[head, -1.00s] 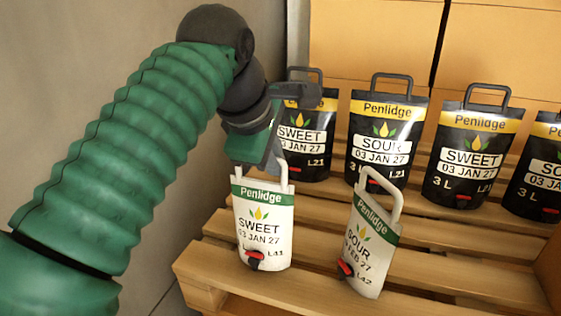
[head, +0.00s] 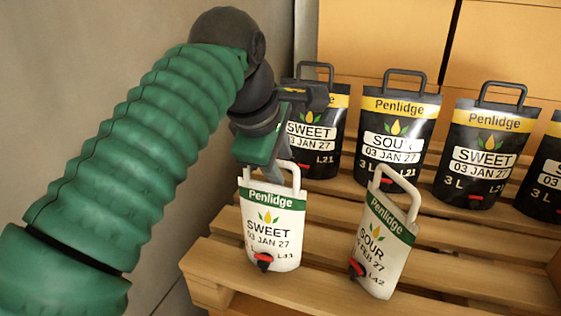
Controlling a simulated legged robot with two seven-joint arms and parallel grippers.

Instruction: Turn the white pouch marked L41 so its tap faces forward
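The white pouch marked L41 (head: 272,226) stands upright near the front left of the wooden pallet. It has a green Penlidge band, a SWEET label and a white loop handle. Its red and black tap (head: 263,261) shows low on the face turned towards me, a little left of its middle. My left gripper (head: 272,171) reaches down from above at the pouch's handle. Its fingers overlap the handle's loop, and the wrist hides part of them, so I cannot tell whether they close on it. My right gripper is not in view.
A white SOUR pouch marked L42 (head: 381,246) stands close on the right, tilted in the picture. Several black pouches (head: 393,140) stand in a row behind. Slatted pallet boards (head: 460,270) lie bare at front right. Cardboard boxes (head: 385,40) and a grey wall (head: 110,40) bound the space.

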